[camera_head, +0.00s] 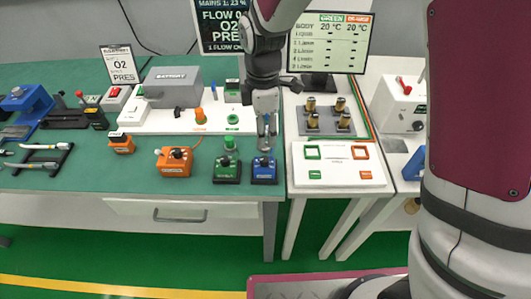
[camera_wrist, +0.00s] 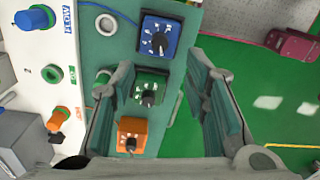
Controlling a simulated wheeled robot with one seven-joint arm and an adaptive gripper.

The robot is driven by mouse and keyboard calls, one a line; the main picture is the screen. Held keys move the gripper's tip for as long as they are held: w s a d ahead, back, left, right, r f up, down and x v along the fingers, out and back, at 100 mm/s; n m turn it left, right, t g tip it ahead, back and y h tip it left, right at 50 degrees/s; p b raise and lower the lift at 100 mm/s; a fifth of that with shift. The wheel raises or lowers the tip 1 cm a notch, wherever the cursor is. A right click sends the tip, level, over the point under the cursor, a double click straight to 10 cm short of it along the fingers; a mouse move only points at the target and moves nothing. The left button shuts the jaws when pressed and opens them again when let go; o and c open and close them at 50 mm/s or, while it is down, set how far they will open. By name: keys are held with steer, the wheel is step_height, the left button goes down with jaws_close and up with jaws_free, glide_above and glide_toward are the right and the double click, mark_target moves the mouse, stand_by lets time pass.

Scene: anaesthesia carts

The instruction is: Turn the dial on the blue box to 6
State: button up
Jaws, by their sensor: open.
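The blue box (camera_head: 264,174) sits near the front edge of the green table top, at the right end of a row of boxes. It also shows at the top of the wrist view (camera_wrist: 152,24), with its black dial (camera_wrist: 158,41) facing the camera amid white marks. The marks are too small to read. My gripper (camera_head: 265,142) points down over the blue box and partly hides its dial in the head view. In the wrist view my gripper (camera_wrist: 163,72) has its fingers wide apart and empty, with the blue box beyond the fingertips.
The green box (camera_head: 227,174) stands close left of the blue box, and the orange box (camera_head: 174,166) stands further left. A white panel (camera_head: 210,116) with coloured knobs lies behind. A white stand (camera_head: 338,165) is to the right. The table's front edge is close.

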mark_target(264, 158)
step_height(264, 158, down, 10)
steer(key=shift+s+f+p, duration=0.1)
steer(key=shift+s+p, duration=0.05)
steer(key=shift+p, duration=0.35)
jaws_close()
